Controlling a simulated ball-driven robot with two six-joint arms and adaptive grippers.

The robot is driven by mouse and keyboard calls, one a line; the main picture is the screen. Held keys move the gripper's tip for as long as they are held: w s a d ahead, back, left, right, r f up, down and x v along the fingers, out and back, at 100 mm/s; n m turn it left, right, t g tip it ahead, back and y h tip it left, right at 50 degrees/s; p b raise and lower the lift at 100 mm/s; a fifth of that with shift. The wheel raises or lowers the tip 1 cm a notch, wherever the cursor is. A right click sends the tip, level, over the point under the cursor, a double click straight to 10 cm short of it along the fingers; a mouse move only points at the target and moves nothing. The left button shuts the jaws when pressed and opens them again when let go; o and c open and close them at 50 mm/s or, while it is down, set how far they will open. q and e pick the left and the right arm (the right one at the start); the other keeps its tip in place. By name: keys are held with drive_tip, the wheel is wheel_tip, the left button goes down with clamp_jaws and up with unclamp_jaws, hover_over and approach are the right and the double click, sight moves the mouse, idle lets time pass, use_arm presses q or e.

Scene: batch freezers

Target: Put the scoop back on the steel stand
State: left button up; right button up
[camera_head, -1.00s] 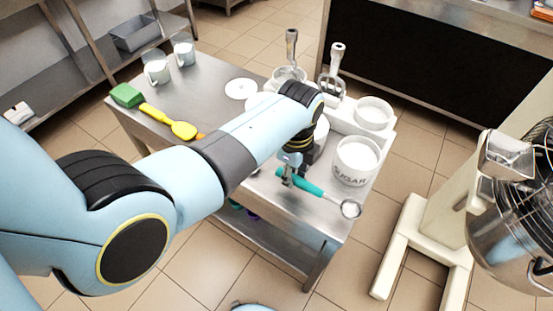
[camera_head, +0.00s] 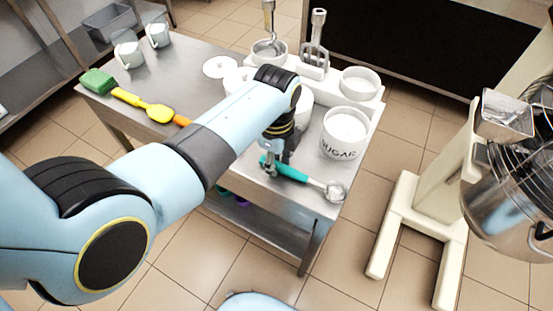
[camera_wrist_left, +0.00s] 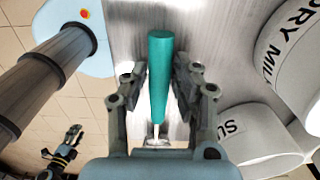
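The scoop has a teal handle (camera_head: 290,172) and a round metal bowl (camera_head: 335,191). My left gripper (camera_head: 269,168) has its fingers around the handle. In the left wrist view, the fingers (camera_wrist_left: 160,80) lie close along both sides of the teal handle (camera_wrist_left: 160,62) and appear shut on it; the metal bowl is mostly hidden there. The scoop is over the front right part of the steel stand (camera_head: 200,68), a low table. I cannot tell whether it touches the top. My right gripper (camera_wrist_left: 66,148) is small in the left wrist view; its opening is unclear.
A mixer (camera_head: 510,195) stands at far right.

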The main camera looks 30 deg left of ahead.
use_arm(q)
drive_tip(key=shift+o, duration=1.3)
drive_tip(key=shift+r, duration=0.2)
wheel_tip(320, 180, up, 12)
drive_tip(key=p, duration=0.1)
